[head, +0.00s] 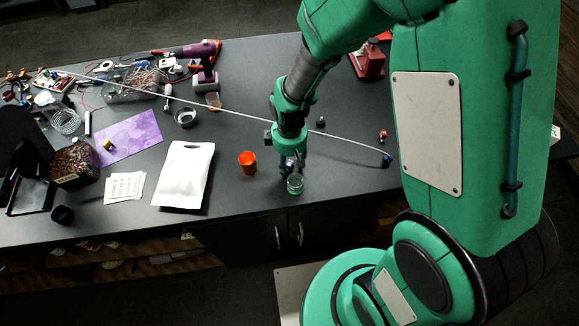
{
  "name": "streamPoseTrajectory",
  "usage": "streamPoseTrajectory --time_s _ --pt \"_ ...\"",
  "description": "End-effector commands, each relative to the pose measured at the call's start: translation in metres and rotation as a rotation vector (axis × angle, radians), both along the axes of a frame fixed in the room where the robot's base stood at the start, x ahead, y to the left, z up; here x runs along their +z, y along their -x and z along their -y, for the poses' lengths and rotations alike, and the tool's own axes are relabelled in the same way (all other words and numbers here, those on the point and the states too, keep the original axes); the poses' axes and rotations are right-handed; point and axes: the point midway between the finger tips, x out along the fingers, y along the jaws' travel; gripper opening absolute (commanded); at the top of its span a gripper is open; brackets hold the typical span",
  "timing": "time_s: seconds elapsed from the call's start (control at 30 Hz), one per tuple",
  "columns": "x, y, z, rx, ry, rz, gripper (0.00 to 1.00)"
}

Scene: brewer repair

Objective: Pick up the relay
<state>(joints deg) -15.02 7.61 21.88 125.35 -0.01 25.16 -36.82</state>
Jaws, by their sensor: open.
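My gripper (291,168) points down near the front edge of the dark table, and its fingers are small in the picture. It is open, just above and behind a small glass jar with green in it (295,186). I cannot tell whether the fingers touch the jar. No part is clearly recognisable as the relay. Small parts that could be it are a yellowish block (107,145) on a purple sheet (128,137), a black piece (320,121), a red and black piece (382,135) and a dark blue piece (387,160) right of my gripper.
A purple drill (204,66) and loose parts crowd the back left. A red device (367,62) stands back right.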

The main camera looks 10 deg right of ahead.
Motion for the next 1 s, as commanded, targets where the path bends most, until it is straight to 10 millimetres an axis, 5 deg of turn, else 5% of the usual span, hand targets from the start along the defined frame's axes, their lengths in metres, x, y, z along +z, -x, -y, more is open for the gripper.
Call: streamPoseTrajectory --time_s 0.5,0.73,1.0 --pt "0.0002 0.0 0.0 0.0 0.0 0.0 0.45" --pt "0.0002 0.0 0.0 0.0 0.0 0.0 0.0" --pt "0.0002 0.0 0.0 0.0 0.0 0.0 0.0"
